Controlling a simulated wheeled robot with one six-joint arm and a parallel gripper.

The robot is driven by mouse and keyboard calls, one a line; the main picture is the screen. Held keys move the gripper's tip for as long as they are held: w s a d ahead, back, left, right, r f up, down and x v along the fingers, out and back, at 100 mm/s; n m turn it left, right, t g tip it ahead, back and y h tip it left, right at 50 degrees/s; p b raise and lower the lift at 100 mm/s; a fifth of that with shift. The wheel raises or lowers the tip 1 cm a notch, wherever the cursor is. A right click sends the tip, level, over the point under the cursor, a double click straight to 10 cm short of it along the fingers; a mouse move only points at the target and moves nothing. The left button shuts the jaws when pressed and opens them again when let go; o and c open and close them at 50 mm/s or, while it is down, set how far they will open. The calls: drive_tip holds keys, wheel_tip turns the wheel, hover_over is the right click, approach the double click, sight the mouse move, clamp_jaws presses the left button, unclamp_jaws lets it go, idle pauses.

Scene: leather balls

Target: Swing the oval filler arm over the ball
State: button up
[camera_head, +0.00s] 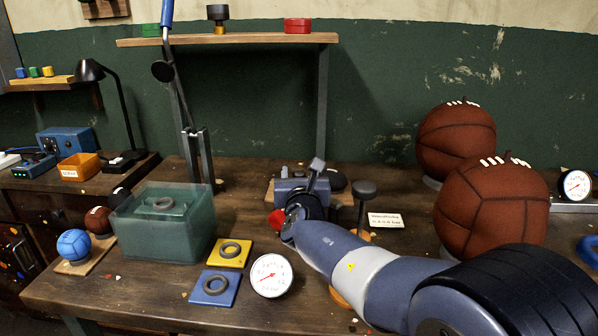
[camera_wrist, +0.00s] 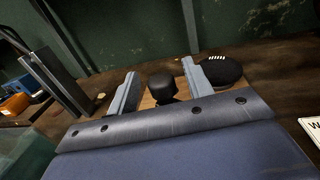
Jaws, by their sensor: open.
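My gripper (camera_wrist: 162,88) is open. In the wrist view a black rounded knob (camera_wrist: 161,86) shows between its two grey fingers, over a wooden base; I cannot tell whether they touch it. A flat black oval piece with white laces (camera_wrist: 218,71) lies just beyond the right finger. In the head view my gripper (camera_head: 304,172) is at a small grey device on the bench, which it partly hides. The black oval piece (camera_head: 336,181) lies just right of it. I cannot clearly make out the oval filler arm or a ball under it.
Two large brown laced balls (camera_head: 492,208) stand at the right. A dark-topped post (camera_head: 364,198) and a white label card (camera_head: 386,220) are near my arm. A teal glass box (camera_head: 160,246), a blue ball (camera_head: 74,245) and a dial gauge (camera_head: 271,276) are at the left and front.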

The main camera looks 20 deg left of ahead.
drive_tip(key=v, duration=0.8)
